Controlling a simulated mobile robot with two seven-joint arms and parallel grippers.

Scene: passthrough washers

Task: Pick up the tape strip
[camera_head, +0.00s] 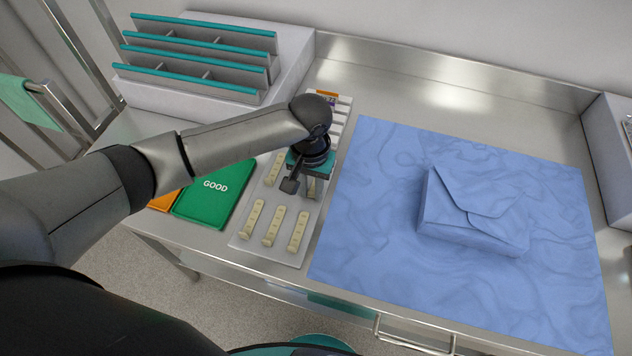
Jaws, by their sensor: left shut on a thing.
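Several pale yellow tape strips lie in rows on a light grey tray (283,251), with a front row of three, one of them a tape strip (274,226) in the middle. My left gripper (303,188) points down over the right part of the tray, behind the front row. It is shut on a tape strip (314,188), which is largely hidden by the gripper and lies at tray level as far as I can tell. Another strip (274,170) shows just left of the gripper. My right gripper is not in view.
A blue wrapped pack (475,211) sits on a blue cloth (365,220) right of the tray. A green "GOOD" mat (214,190) and an orange one (163,202) lie to the left. A grey rack (195,60) with teal edges stands behind. The steel counter's back right is clear.

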